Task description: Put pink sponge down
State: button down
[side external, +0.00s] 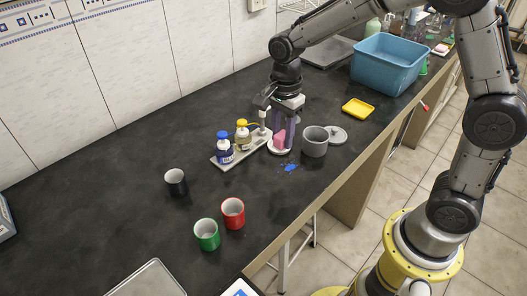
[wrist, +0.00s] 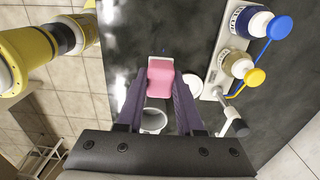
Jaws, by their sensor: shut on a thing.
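The pink sponge (wrist: 161,78) is between the two purple fingers of my gripper (wrist: 160,95) in the wrist view. A white edge shows along its far end. In the side external view the pink sponge (side external: 279,138) shows at the fingertips of my gripper (side external: 283,140), just above or at a small white round dish (side external: 279,148). I cannot tell whether the sponge touches the dish. The gripper is shut on the sponge and points down.
A tray of capped bottles (side external: 228,160) stands close left of my gripper. A grey pot (side external: 315,142) stands close right, with a grey lid (side external: 337,134) and a yellow dish (side external: 357,108) beyond. Blue spots (side external: 290,168) lie in front. Black, red (side external: 233,214) and green cups stand lower left.

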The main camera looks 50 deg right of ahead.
send_over(261, 163)
notch_tip(261, 163, down, 6)
jog(key=shift+s+f, duration=0.15)
jog(key=shift+f, duration=1.7)
jog(key=c, duration=0.5)
grip_release()
jog(key=shift+f, duration=0.15)
jog(key=shift+c, duration=0.2)
notch_tip(261, 163, up, 13)
jog(key=shift+f, duration=0.2)
